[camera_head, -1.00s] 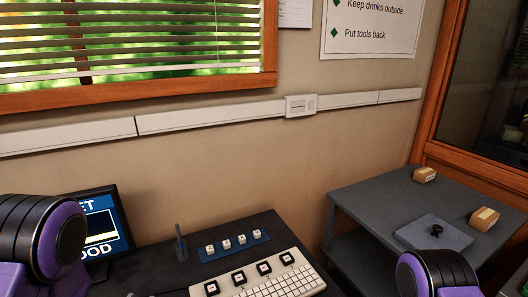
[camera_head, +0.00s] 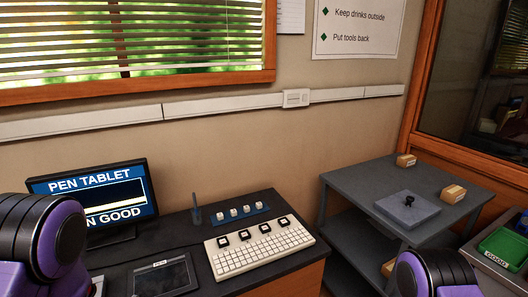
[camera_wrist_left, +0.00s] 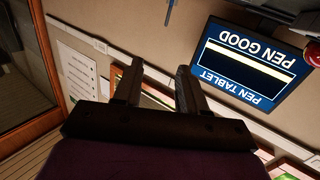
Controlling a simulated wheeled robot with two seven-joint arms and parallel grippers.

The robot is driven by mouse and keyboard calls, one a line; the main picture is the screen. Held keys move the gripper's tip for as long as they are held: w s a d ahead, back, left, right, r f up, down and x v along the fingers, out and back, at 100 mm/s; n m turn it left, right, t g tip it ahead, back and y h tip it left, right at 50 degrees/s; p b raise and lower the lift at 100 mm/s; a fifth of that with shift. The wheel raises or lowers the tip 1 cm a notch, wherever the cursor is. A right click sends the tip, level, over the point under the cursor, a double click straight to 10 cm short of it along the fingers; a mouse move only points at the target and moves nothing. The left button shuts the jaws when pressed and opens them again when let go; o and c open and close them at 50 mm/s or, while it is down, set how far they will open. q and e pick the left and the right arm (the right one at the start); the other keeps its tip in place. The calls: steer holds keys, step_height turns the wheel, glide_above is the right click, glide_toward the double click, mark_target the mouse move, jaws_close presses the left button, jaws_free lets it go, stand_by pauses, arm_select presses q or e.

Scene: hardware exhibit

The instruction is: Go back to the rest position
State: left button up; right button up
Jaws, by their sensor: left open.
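My left gripper (camera_wrist_left: 157,88) shows in the left wrist view with its two dark fingers apart and nothing between them. That view is upside down, with the wall and the monitor beyond the fingers. In the head view only purple and black links of my two arms show, at the lower left and lower right. Neither gripper's fingers are visible there, and my right gripper is out of view. A pen tablet (camera_head: 162,277) lies on the dark desk (camera_head: 262,201) in front of a monitor (camera_head: 97,200) reading "PEN TABLET" and "GOOD". The monitor also shows in the left wrist view (camera_wrist_left: 247,62).
A white keyboard (camera_head: 262,248) with several black-framed keys lies on the desk, with a blue strip (camera_head: 243,217) of white keycaps and an upright pen holder (camera_head: 197,213) behind. A grey cart (camera_head: 360,183) at right carries small boxes and a grey plate (camera_head: 407,212). A green tray (camera_head: 505,247) stands far right.

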arm_select(q)
steer(key=s+a+f+n+g+y, duration=0.1)
steer(key=s+f+n+g+y, duration=0.1)
steer(key=f+g, duration=0.35)
steer(key=s+a+f+n+g+y, duration=0.1)
steer(key=s+f+n+g, duration=0.15)
steer(key=f, duration=0.65)
steer(key=s+f+n+g+y, duration=0.2)
steer(key=s+f+g, duration=0.4)
steer(key=s+f, duration=0.4)
steer(key=s, duration=0.6)
steer(key=shift+s+a+f+n, duration=0.15)
steer(key=shift+s+a+n, duration=0.15)
steer(key=shift+n, duration=0.05)
